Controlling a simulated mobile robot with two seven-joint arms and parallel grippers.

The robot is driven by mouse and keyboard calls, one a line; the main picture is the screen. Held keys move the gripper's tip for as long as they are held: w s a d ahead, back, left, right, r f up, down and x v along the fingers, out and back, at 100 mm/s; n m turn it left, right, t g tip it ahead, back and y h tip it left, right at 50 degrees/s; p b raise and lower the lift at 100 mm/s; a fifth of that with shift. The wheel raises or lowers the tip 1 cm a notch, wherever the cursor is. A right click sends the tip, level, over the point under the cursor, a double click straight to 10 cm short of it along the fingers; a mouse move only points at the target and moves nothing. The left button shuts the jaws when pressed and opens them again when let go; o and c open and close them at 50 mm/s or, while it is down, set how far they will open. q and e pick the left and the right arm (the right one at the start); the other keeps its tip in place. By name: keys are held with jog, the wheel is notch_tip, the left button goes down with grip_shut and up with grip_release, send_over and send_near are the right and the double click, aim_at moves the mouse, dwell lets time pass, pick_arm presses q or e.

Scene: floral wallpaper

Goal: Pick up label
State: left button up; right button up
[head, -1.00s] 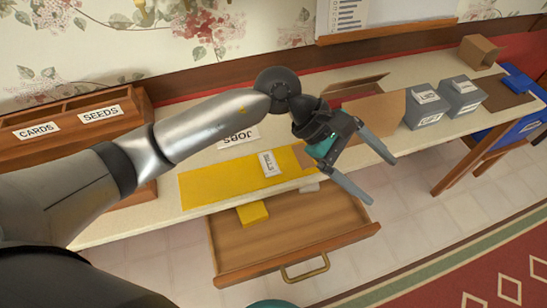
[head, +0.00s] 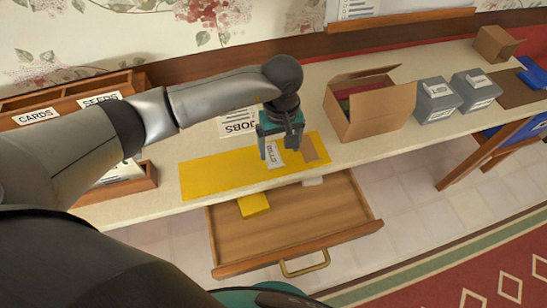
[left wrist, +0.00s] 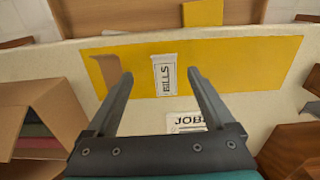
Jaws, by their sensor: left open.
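A small white label (head: 274,154) reading "BILLS" lies on a yellow mat (head: 215,177) on the desk. It also shows in the left wrist view (left wrist: 165,77), lying between my fingers in the picture. My left gripper (head: 281,150) is open and empty, pointing down over the label; the left wrist view shows its two fingers (left wrist: 160,74) spread on either side of it. I cannot tell the exact height of the fingertips above the mat. My right gripper is not in view.
A "JOBS" sheet (head: 238,124) lies behind the mat, and a brown strip (head: 309,149) on it. An open cardboard box (head: 374,113) and grey boxes (head: 437,98) stand right. An open drawer (head: 305,222) below holds a yellow block (head: 254,205). A wooden organizer (head: 145,182) stands left.

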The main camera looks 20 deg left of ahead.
aim_at(276, 165)
pick_arm(q)
jog(key=f, duration=0.6)
jog(key=shift+s+a+f, duration=0.2)
jog(key=shift+a, duration=0.05)
grip_shut()
dwell(0.5)
jog(key=shift+r, duration=0.15)
